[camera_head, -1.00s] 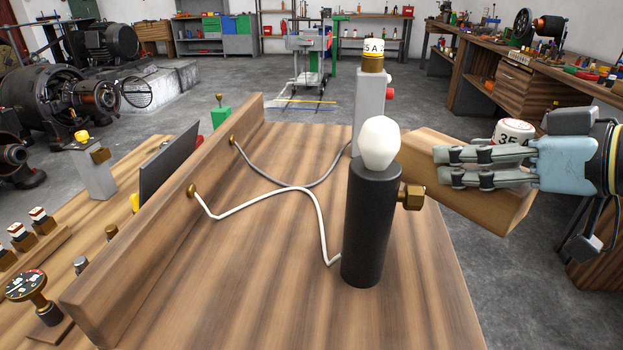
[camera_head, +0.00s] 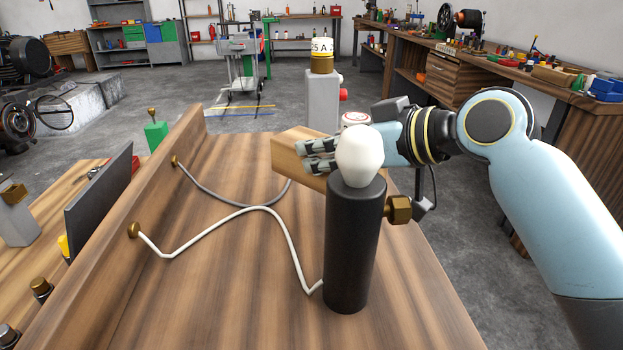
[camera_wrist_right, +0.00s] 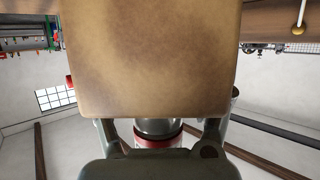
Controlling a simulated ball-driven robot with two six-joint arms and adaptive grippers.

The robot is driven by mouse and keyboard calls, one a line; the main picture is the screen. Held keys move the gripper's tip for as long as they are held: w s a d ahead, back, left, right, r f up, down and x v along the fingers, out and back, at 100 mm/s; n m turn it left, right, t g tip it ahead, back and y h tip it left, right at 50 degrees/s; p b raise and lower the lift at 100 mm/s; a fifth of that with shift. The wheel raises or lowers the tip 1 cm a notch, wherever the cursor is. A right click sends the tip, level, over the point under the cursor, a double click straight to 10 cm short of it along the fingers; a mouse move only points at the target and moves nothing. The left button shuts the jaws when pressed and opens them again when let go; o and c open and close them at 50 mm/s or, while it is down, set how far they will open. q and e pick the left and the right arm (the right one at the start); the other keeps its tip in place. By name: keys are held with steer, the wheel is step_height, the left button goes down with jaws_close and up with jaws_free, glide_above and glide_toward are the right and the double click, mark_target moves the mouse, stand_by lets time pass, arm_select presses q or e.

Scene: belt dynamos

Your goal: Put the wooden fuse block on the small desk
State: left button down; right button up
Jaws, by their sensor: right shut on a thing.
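The wooden fuse block (camera_head: 287,158) is light wood and is held above the far part of the wooden desk top (camera_head: 230,300) in front of me. My right gripper (camera_head: 318,155) is shut on it, with the fingers along its side. A white cap with red marking (camera_head: 355,119) shows just behind the gripper. In the right wrist view the block (camera_wrist_right: 150,55) fills the upper middle, with the right gripper (camera_wrist_right: 160,130) below it. The white-topped black cylinder hides part of the gripper. I cannot tell whether the block touches the desk. My left gripper is out of view.
The black cylinder (camera_head: 351,250) with a white top and brass knob stands on the desk. A grey post (camera_head: 322,102) with a 25 A cap stands behind. White (camera_head: 270,212) and grey wires run from a raised board (camera_head: 120,235) on the left. The desk's front middle is clear.

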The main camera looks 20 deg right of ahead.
mark_target(313, 179)
steer(key=a, duration=0.1)
steer(key=w+a+f, duration=0.1)
steer(key=shift+a+f, duration=0.25)
steer(key=shift+a, duration=0.1)
steer(key=shift+f+b, duration=0.3)
steer(key=shift+f, duration=1.7)
steer(key=shift+f, duration=0.1)
steer(key=o, duration=1.8)
steer(key=v, duration=0.7)
steer(key=shift+s+d, duration=0.15)
steer(key=shift+s, duration=0.1)
